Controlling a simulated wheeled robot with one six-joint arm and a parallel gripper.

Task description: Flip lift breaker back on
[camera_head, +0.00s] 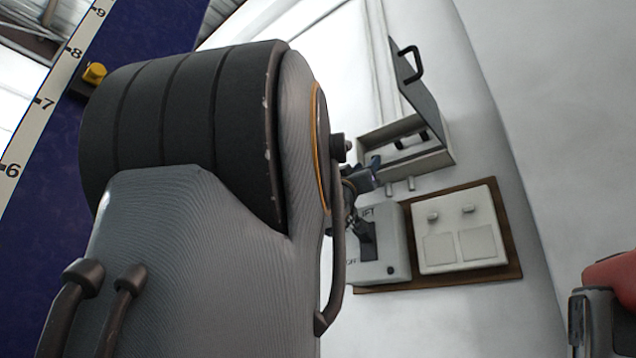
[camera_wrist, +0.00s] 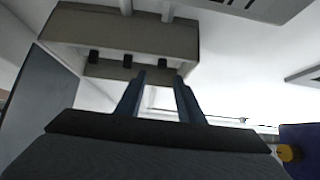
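A pale breaker box (camera_head: 437,160) is on the wall with its dark lid (camera_head: 415,85) swung open. Dark breaker switches show inside it; the wrist view shows three (camera_wrist: 128,58) in the box (camera_wrist: 120,28). I cannot tell which is the lift breaker or their positions. Below is a grey switch box (camera_head: 393,245) marked "LIFT" and "OFF", with a dark lever (camera_head: 366,240). My gripper (camera_head: 368,174) is just below and left of the open box. In the wrist view, its two fingers (camera_wrist: 161,80) are apart with nothing between them, pointing towards the box; contact is not visible.
A white switch panel (camera_head: 462,228) on a brown board (camera_head: 515,262) is right of the lift switch box. The open lid stands beside my fingers in the wrist view (camera_wrist: 45,95). A red object (camera_head: 612,280) is at lower right.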

